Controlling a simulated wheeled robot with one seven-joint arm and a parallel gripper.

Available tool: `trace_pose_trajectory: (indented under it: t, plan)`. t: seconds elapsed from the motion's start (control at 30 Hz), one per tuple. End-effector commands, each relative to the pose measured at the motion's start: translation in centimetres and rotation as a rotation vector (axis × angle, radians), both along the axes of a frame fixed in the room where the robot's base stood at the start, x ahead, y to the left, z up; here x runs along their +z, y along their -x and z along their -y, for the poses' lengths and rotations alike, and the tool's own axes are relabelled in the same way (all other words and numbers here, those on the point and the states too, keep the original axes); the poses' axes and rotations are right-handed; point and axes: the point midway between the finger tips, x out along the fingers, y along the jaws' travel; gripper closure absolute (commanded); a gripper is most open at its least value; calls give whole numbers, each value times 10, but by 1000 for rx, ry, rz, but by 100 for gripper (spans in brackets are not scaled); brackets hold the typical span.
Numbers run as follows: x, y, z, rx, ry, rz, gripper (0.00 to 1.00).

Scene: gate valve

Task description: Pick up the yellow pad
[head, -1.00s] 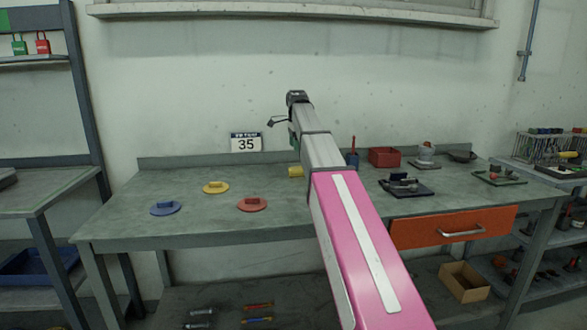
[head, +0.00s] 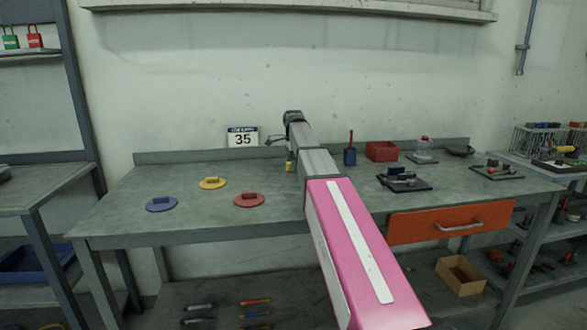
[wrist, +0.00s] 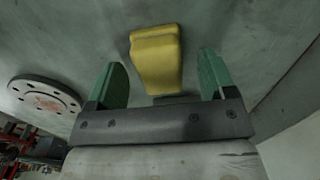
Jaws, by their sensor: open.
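The yellow pad (wrist: 156,58), a block with a raised, rounded end, shows in the wrist view between the green fingers of my gripper (wrist: 161,64). The fingers stand apart on either side of it, with a visible gap on both sides. Whether the pad is level with the fingertips or beyond them, I cannot tell. In the head view my arm hides most of the pad; a small yellow part (head: 289,167) shows at the arm's left edge, towards the back of the bench.
Blue (head: 162,204), yellow (head: 212,183) and red (head: 249,200) handled discs lie on the bench left of my arm. A red bin (head: 382,151), a blue holder (head: 350,156) and a dark tray (head: 404,183) are right. A grey flange (wrist: 45,98) shows in the wrist view.

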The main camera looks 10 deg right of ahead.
Motion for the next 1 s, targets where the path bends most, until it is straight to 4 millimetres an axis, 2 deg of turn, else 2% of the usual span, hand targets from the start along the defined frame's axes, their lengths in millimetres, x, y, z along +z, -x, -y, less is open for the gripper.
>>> trace_pose_trajectory:
  t: [0.1,0.3,0.47,0.83,1.0]
  plan:
    - [-9,0,0,0,0,0,23]
    - [-9,0,0,0,0,1,23]
    - [-9,0,0,0,0,1,76]
    - [-7,0,0,0,0,1,77]
    - [3,-1,0,0,0,1,77]
